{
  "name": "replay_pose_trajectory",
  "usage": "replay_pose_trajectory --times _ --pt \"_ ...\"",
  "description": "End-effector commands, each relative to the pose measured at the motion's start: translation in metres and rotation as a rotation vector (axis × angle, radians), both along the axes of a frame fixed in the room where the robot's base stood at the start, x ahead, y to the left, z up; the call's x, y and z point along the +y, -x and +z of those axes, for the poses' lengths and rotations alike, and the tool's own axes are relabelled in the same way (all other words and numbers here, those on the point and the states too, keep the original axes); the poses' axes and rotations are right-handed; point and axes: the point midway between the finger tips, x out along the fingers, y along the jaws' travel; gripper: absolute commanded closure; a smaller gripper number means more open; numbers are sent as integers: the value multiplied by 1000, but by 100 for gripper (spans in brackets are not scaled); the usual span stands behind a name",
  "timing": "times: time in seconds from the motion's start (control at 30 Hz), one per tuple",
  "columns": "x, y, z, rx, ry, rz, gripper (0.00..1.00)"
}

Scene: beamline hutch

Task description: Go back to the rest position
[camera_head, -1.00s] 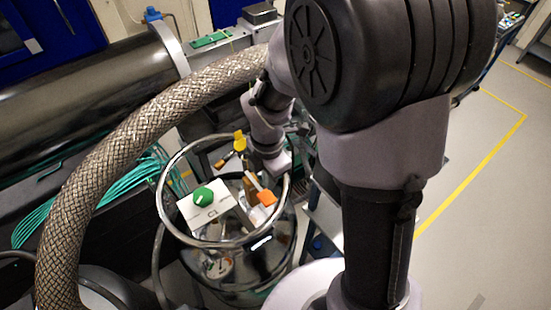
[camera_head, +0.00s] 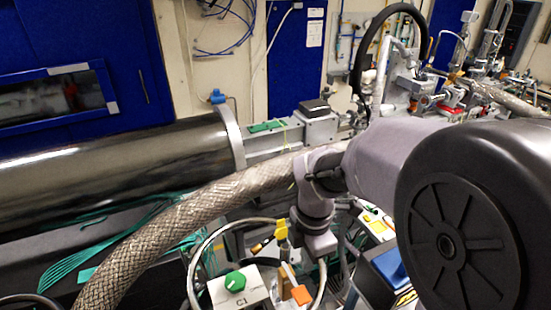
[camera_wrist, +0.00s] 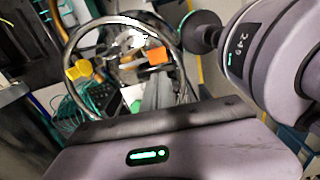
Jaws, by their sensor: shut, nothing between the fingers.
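My gripper (camera_wrist: 157,95) is shut and empty. In the head view my wrist hangs beside the right part of this ring (camera_head: 196,262), and the fingers are hidden there.
A thick braided hose (camera_head: 190,215) arches close behind and left of my wrist. A large dark metal cylinder (camera_head: 110,165) lies behind it. Green cables (camera_head: 85,255) run below. A blue-topped case (camera_head: 390,268) stands right of my wrist. Beamline equipment (camera_head: 440,90) fills the back right.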

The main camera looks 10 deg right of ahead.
Motion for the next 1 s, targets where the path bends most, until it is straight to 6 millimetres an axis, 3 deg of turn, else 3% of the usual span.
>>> replay_pose_trajectory --times 0.07,0.27,0.4,0.5,0.6,0.7,1.0 --pt "1 9 -27 -42 -20 -167 100" --pt "7 59 -104 -171 -208 -1009 100" --pt "13 96 -159 -180 -414 -1575 100" --pt "16 115 -187 -146 -545 -1874 100" --pt "18 126 -201 -108 -633 -2053 100" --pt "20 130 -202 -87 -669 -2130 100" --pt "20 130 -197 -83 -671 -2140 100"
